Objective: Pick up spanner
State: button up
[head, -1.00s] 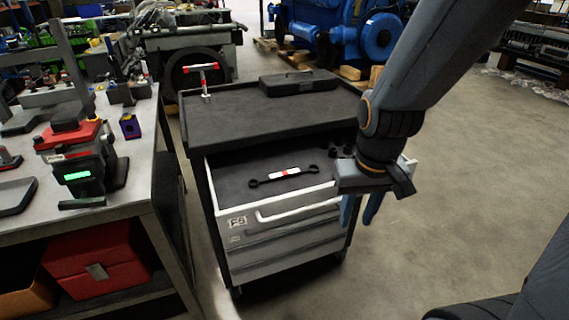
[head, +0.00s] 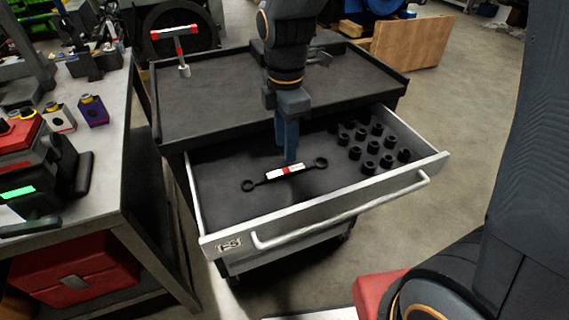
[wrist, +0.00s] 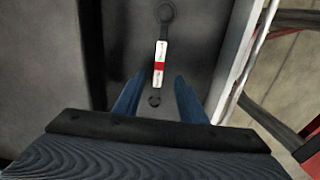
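The spanner (head: 284,172) is dark with a ring at each end and a white and red label on its middle. It lies in the open top drawer (head: 222,199) of the tool trolley. In the wrist view the spanner (wrist: 160,62) lies ahead, lengthwise, with its near ring between the finger lines. My gripper (head: 288,158) points down over the drawer, just behind the spanner's middle in the head view. In the wrist view my gripper (wrist: 157,82) has its two blue fingers apart with nothing held between them. Whether the fingertips touch the drawer floor I cannot tell.
Several black sockets (head: 372,145) stand at the drawer's right side. The drawer's front handle (head: 340,213) and pale rim surround it. A red-handled T-shaped tool (head: 182,48) stands on the trolley top (head: 215,100). A workbench (head: 103,170) is at left.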

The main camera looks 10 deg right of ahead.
aim_at(286, 170)
jog(key=shift+a+f, duration=0.1)
jog(key=shift+f, duration=1.3)
jog(key=shift+w+d+f+p, duration=0.15)
jog(key=shift+f+p, duration=0.8)
jog(key=shift+f, duration=1.55)
grip_shut()
